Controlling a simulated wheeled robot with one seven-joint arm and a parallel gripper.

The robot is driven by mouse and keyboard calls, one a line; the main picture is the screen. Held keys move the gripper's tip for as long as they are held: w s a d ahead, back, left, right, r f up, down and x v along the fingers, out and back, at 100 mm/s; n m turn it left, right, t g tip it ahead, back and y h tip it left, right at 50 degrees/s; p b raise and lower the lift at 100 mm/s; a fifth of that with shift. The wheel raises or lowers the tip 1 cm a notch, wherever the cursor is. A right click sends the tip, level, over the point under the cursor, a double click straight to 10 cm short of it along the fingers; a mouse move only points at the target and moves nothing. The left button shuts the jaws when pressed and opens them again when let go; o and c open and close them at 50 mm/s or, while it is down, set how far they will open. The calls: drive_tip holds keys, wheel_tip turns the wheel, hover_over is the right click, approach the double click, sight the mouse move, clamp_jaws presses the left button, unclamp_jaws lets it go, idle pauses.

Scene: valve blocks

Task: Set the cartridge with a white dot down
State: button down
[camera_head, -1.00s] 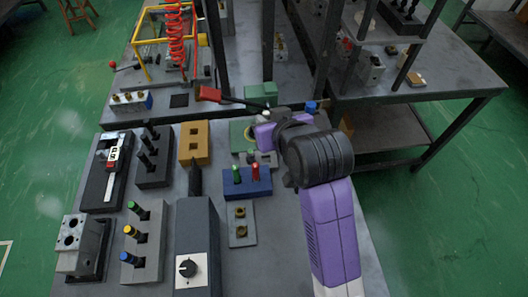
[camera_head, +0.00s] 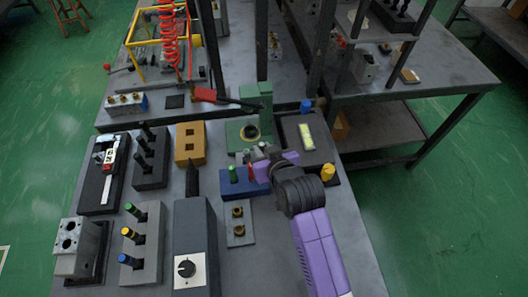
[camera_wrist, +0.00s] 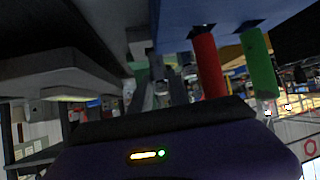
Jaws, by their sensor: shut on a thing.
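My gripper (camera_head: 264,160) is low over the bench, behind and right of the blue block (camera_head: 241,184), at a small grey block (camera_head: 246,155). It is shut on the cartridge, which is mostly hidden by the gripper; no white dot can be made out. In the wrist view the picture is upside down. A red cartridge (camera_wrist: 207,65) and a green cartridge (camera_wrist: 258,62) stand in the blue block, close to the gripper.
A green fixture (camera_head: 257,97) stands behind the gripper. A dark box (camera_head: 305,140) with a yellow label and a yellow knob (camera_head: 328,172) are to the right. A yellow block (camera_head: 191,143) and a grey tool with a dial (camera_head: 195,240) are left. A brass-fitted plate (camera_head: 240,225) is in front.

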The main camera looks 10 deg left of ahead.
drive_tip(key=c, duration=1.5)
unclamp_jaws()
drive_tip(key=shift+s+d+f, duration=0.1)
drive_tip(key=shift+s+f, duration=0.05)
drive_tip(key=shift+f, duration=0.3)
drive_tip(key=shift+s+d+f, duration=0.1)
drive_tip(key=shift+s+f, duration=0.05)
drive_tip(key=shift+f, duration=0.3)
drive_tip(key=shift+w+a+r, duration=0.1)
drive_tip(key=shift+r, duration=0.15)
drive_tip(key=shift+r, duration=0.1)
drive_tip(key=v, duration=1.2)
drive_tip(key=shift+a+r, duration=0.15)
